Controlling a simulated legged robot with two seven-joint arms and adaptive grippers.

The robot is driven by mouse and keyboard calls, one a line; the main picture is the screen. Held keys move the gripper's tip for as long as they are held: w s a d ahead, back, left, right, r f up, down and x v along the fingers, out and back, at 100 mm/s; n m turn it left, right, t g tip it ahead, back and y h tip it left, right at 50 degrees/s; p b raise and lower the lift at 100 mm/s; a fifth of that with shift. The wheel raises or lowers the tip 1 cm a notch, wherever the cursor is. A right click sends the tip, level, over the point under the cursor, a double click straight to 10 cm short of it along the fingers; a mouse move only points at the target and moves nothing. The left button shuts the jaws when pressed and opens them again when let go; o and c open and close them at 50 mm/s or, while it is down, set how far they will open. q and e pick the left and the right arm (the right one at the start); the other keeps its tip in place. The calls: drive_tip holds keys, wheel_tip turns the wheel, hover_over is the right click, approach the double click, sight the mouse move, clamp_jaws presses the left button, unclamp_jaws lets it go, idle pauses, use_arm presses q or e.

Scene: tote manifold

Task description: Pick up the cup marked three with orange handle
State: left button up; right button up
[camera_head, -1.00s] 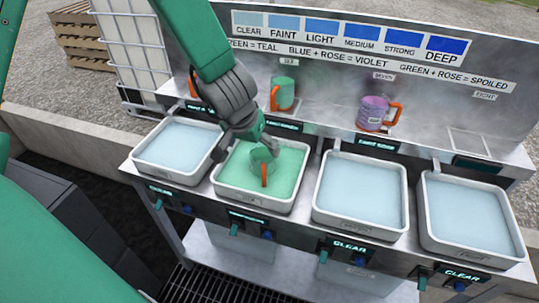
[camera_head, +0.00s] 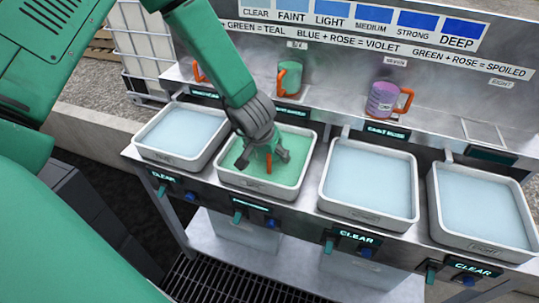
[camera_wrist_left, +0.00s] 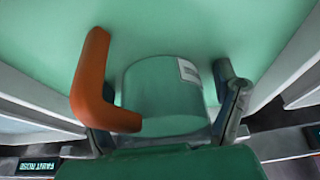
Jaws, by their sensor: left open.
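A green cup with an orange handle (camera_wrist_left: 160,95) stands in the tray of green liquid (camera_head: 230,178), second from the left. Its handle is at the left in the wrist view, and a white label shows near its rim, too oblique to read. My left gripper (camera_head: 264,158) is over this cup in the head view and hides most of it; the orange handle shows between the fingers. In the wrist view the fingers are open, one on each side of the cup; I cannot tell whether they touch it. My right gripper is not in view.
Trays of pale blue liquid stand to the left (camera_head: 158,157) and right (camera_head: 345,208). On the back shelf are a teal cup (camera_head: 290,76) and a violet cup (camera_head: 383,100), both with orange handles. Another orange handle (camera_head: 197,72) shows partly behind my arm.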

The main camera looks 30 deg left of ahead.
use_arm(q)
drive_tip(key=shift+r, duration=0.1)
drive_tip(key=c, duration=1.4)
drive_tip(key=shift+r, duration=0.1)
